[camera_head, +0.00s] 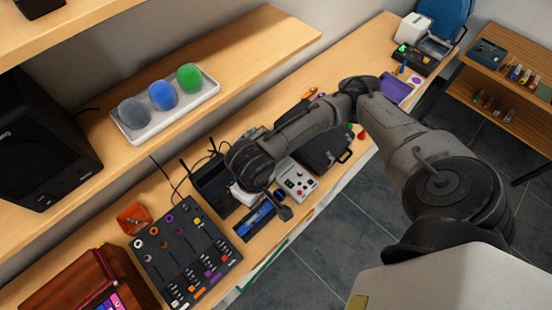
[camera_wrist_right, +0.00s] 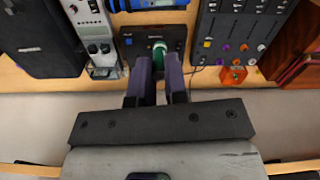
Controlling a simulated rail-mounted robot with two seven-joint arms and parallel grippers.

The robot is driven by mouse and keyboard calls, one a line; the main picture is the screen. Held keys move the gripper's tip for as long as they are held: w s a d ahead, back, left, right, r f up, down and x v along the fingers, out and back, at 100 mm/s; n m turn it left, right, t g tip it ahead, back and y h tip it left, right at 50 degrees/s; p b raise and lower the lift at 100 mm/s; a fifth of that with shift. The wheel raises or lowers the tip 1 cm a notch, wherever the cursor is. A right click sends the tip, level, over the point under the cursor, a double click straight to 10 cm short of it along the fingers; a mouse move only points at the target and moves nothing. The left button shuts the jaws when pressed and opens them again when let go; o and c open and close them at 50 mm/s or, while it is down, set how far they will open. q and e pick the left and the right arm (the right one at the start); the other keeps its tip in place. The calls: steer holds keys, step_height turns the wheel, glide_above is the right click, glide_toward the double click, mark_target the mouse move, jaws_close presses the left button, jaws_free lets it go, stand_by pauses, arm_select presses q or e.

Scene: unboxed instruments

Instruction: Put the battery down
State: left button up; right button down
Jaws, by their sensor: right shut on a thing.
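The battery (camera_wrist_right: 158,47), green with a pale end, shows between the fingertips of my right gripper (camera_wrist_right: 160,60) in the right wrist view. The gripper is shut on it. Behind the battery is a black box (camera_wrist_right: 128,45). I cannot tell whether the battery touches the box or is held above it. The same black box (camera_head: 208,186) shows in the head view, partly behind my right wrist, which hides the fingers and battery there. My left gripper is not in view.
A black panel with knobs (camera_head: 178,243), an orange dish (camera_head: 133,218) and a blue instrument (camera_head: 258,219) lie near the box. A white-faced device (camera_head: 298,182) stands to its right. A shelf above holds a white tray (camera_head: 165,121) with coloured balls.

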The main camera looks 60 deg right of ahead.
steer(key=w+d+f+m+b, duration=0.1)
steer(key=d+f+m+b, duration=0.15)
steer(key=d+f, duration=0.45)
steer(key=w+d+f+m+b, duration=0.15)
steer(key=d+f+b, duration=0.25)
steer(key=f, duration=0.5)
steer(key=w+d+f+n, duration=0.1)
steer(key=w+d+n, duration=0.3)
steer(key=d+n, duration=0.55)
steer(key=w+d+f+n, duration=0.1)
steer(key=w+d+n, duration=0.3)
steer(key=d+n, duration=0.55)
steer(key=shift+n, duration=0.6)
steer(key=shift+w+a+f, duration=0.1)
steer(key=shift+a+f, duration=0.1)
steer(key=shift+f, duration=1.35)
steer(key=shift+w+a+f, duration=0.1)
steer(key=shift+a+f, duration=0.05)
steer(key=shift+f, duration=1.4)
steer(key=shift+a+f, duration=0.2)
steer(key=shift+f, duration=1.35)
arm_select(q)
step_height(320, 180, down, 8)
arm_select(e)
steer(key=shift+f, duration=0.1)
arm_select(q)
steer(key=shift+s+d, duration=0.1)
arm_select(e)
steer(key=shift+f, duration=0.15)
